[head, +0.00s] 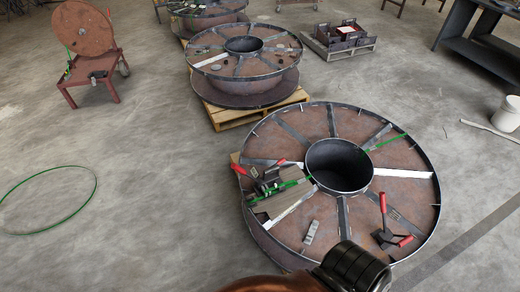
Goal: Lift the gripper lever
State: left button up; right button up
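The nearest steel reel (410,160) lies flat, with a round dark hub hole and spokes. On its left side sits a dark tool (268,184) with red-tipped handles, beside a green strap (292,184) and a grey-brown block (283,200). Which part of this tool is the gripper lever is too small to tell. A second tool with two red handles (383,204) lies on the reel's right front. A small grey metal piece (311,232) lies near the front. Neither of my grippers shows, and the reel's front rim is partly hidden at the bottom.
Another reel (215,46) rests on a wooden pallet (238,115) behind. A rusty disc stand (85,35) stands back left. A green strap loop (48,200) lies on the left floor. A white bucket (507,114) and dark bench (490,50) are right. Left floor is mostly clear.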

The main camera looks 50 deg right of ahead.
aim_at(278, 162)
jog(key=i, duration=2.35)
jog(key=z, duration=3.7)
